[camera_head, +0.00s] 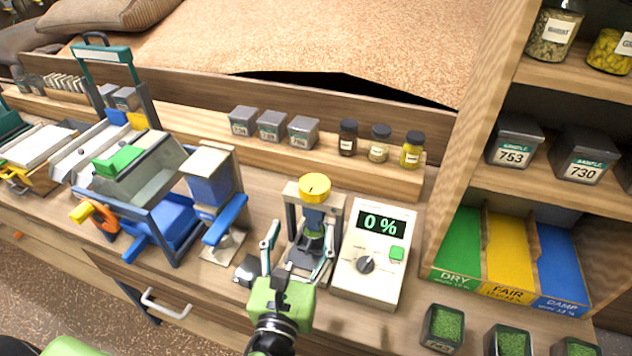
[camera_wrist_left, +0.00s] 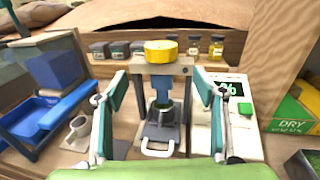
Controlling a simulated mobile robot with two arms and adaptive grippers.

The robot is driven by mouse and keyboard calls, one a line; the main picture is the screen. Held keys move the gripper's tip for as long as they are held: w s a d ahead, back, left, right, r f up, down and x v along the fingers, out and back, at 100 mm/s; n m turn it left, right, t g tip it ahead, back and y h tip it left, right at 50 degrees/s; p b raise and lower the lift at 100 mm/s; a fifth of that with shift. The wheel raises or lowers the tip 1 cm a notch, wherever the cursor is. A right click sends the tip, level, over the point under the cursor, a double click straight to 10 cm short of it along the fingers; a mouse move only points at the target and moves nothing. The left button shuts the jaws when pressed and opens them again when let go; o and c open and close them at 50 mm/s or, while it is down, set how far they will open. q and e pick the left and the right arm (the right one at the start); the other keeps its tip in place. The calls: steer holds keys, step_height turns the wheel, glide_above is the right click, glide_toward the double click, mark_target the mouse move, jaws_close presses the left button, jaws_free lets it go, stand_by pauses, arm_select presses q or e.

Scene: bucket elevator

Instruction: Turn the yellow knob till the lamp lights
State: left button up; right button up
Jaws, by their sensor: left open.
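The yellow knob (camera_head: 314,188) sits on top of a small grey press frame (camera_head: 290,196) on the bench. In the left wrist view the knob (camera_wrist_left: 161,52) is ahead, above the frame's crossbar. A dark cup (camera_wrist_left: 163,112) stands under the press. My left gripper (camera_head: 300,248) is open and empty in front of the press, its fingers apart on either side and not touching the knob. A white meter (camera_head: 350,278) right of the press reads 0 %, with a dark dial and a green button (camera_head: 397,253). I cannot make out a lit lamp. My right gripper is not seen.
A blue-handled dispenser (camera_head: 212,185) and a blue-framed machine (camera_head: 165,225) stand left of the press. Grey tins (camera_head: 271,126) and small jars (camera_head: 380,142) line the shelf behind. Green, yellow and blue bins (camera_head: 508,254) and sample tins (camera_head: 443,327) are at right.

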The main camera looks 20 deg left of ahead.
mark_target(315, 186)
arm_select(q)
steer(key=w+p, duration=0.1)
steer(key=w, duration=0.3)
steer(key=w+a+p, duration=0.1)
steer(key=w, duration=0.3)
steer(key=w+p, duration=0.2)
steer(key=w, duration=0.2)
steer(key=shift+w+a+r, duration=0.2)
steer(key=shift+w, duration=0.05)
steer(key=shift+w+f, duration=0.1)
steer(key=shift+w, duration=0.5)
steer(key=c, duration=1.1)
